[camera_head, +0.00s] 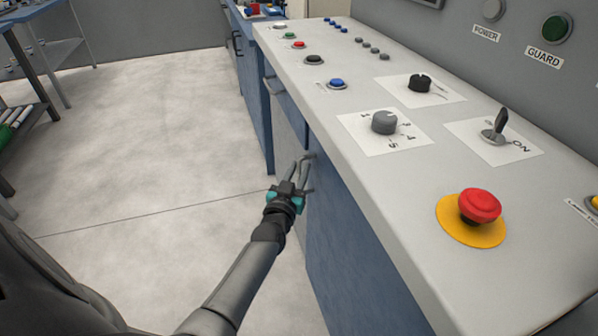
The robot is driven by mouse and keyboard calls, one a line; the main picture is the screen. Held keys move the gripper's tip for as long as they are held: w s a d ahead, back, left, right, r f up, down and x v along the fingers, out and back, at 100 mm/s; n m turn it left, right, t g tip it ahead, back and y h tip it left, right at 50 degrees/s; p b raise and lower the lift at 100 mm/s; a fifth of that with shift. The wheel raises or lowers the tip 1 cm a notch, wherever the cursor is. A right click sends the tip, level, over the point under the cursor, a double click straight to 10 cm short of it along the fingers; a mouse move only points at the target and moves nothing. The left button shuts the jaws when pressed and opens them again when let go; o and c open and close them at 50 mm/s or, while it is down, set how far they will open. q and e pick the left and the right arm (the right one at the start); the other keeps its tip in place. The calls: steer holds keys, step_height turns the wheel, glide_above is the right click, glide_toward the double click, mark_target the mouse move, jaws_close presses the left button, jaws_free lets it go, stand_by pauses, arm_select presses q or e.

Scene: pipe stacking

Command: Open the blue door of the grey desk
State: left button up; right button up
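The grey desk (370,165) has a pale top that runs from the upper middle to the lower right. Its blue door (355,255) is on the front side below the top. I cannot tell whether the door is fully closed or slightly ajar. My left gripper (305,160) is at the upper far edge of this door, close under the desk top, where a door handle would be partly hidden by its fingers. The fingers look slim and close together, and I cannot tell whether they grip anything. My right gripper is not in view.
On the desk top are a red button (479,206) on a yellow base, a grey knob (384,122), a black knob (420,83) and a lever switch (495,128). A shelf rack (20,125) stands at the left. The floor (150,140) between is clear.

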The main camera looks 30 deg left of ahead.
arm_select(q)
jaws_close()
stand_by(1.4)
